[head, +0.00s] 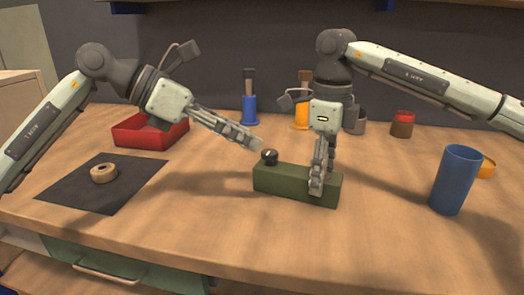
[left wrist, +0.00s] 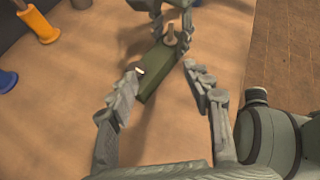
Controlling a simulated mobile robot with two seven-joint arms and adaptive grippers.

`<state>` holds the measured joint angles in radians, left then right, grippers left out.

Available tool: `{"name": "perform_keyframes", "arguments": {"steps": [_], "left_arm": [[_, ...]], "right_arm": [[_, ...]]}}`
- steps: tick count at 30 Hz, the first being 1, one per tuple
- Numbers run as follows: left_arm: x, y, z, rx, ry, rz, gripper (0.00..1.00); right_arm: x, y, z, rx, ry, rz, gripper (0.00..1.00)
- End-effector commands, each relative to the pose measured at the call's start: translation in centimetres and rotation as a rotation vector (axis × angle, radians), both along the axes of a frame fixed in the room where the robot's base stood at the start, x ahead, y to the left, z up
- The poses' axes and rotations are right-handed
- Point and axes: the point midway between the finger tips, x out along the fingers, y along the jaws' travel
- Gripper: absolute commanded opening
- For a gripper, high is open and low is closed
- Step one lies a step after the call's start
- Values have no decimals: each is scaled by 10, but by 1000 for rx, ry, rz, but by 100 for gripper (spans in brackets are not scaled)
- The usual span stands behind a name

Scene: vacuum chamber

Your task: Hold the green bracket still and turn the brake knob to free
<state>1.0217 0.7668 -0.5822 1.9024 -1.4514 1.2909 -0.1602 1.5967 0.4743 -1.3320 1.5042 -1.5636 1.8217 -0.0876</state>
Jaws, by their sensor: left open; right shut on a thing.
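The green bracket (head: 280,182) lies on the table, a long block with a dark round brake knob (head: 269,156) on top at its left end. My right gripper (head: 317,188) points down and is shut on the bracket near its right end. My left gripper (head: 256,145) is open, its fingertips just above and left of the knob. In the left wrist view the bracket (left wrist: 155,80) runs between the spread fingers of my left gripper (left wrist: 160,73). A small white mark shows by one fingertip. I cannot make out the knob's setting.
A red tray (head: 128,134) and a black mat (head: 75,190) bearing a tan ring (head: 104,173) are at left. A blue holder (head: 250,110) and an orange one (head: 302,118) stand behind. A blue cup (head: 454,182) stands at right. The front table is clear.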

Motion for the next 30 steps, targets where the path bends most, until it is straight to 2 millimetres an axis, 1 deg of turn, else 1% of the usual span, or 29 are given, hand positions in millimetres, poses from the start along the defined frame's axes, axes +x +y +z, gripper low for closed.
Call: {"name": "perform_keyframes", "arguments": {"steps": [1,3,7,10,14,17,20,24,30], "left_arm": [[0,11,-6,-32,-26,11,50],[1,25,-9,-64,-75,25,50],[1,47,-11,-99,-152,54,50],[1,58,-13,-108,-190,69,50],[2,63,-14,-113,-214,78,50],[6,56,-17,-115,-218,78,50],[12,43,-22,-116,-219,76,50],[24,18,-33,-118,-217,76,50],[39,-13,-48,-116,-217,76,50]], "right_arm": [[0,0,-1,-1,2,-2,0],[0,0,-1,-1,2,-2,0],[0,0,-1,-1,2,-2,0],[0,0,-2,-1,2,-2,0],[0,0,-2,-1,2,-2,0],[0,0,-2,-1,2,-2,0],[0,0,-2,-1,2,-2,0],[0,0,-2,-1,2,-2,0],[0,0,-2,-1,2,-2,0]]}}
